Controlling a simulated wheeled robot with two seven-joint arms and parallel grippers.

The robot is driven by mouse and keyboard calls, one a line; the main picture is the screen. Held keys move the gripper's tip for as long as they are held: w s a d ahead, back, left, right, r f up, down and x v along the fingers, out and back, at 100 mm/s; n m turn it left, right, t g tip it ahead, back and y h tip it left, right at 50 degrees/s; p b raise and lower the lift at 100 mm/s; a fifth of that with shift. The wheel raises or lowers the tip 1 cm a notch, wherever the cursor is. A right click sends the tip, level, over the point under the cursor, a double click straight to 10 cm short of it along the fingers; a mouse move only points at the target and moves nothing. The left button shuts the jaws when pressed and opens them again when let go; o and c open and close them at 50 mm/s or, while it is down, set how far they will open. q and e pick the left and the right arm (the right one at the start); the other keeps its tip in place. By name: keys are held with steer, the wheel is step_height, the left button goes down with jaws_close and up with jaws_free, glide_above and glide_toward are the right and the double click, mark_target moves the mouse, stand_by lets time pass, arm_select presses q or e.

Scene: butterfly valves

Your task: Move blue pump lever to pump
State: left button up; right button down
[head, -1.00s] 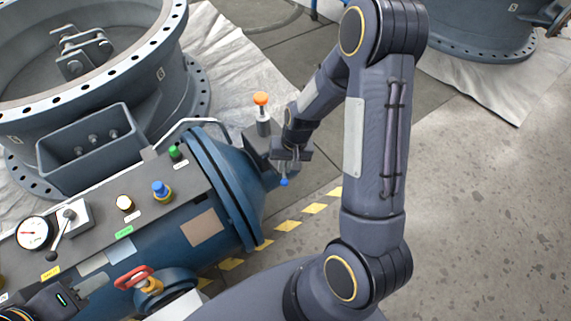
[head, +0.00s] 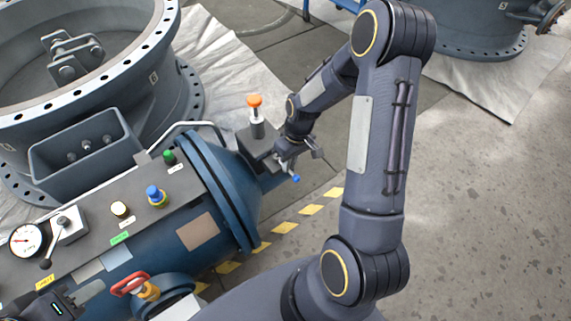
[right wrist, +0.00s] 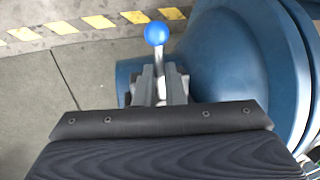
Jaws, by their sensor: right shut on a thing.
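The blue pump lever shows as a blue ball knob (head: 296,179) on a metal rod at the right end of the blue tank, and clearly in the right wrist view (right wrist: 156,33). My right gripper (head: 288,158) is at this lever. In the right wrist view its fingers (right wrist: 161,88) are shut on the lever's rod, with the ball sticking out past the fingertips. The grey pump block (head: 257,143) with an orange-topped post (head: 255,112) is just beside the gripper. My left gripper (head: 80,298) is at the lower left over the tank, partly cut off; its opening is unclear.
The blue tank (head: 222,172) carries a panel with a gauge (head: 26,240), a black-knobbed lever (head: 54,246), a blue button (head: 155,194) and a green button (head: 169,157). A red-handled valve (head: 130,284) is in front. A large grey valve ring (head: 150,85) stands behind. Floor at right is clear.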

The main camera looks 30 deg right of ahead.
steer(key=d+n, duration=0.1)
steer(key=n, duration=0.1)
steer(key=w+d+n+g+p, duration=0.1)
steer(key=n, duration=0.2)
steer(key=shift+d+n, duration=0.15)
steer(key=shift+n, duration=0.15)
steer(key=shift+w+d, duration=0.1)
stand_by(0.3)
steer(key=c, duration=1.5)
jaws_free()
steer(key=p+v, duration=0.2)
steer(key=v, duration=0.5)
steer(key=shift+r, duration=0.45)
steer(key=shift+w, duration=0.1)
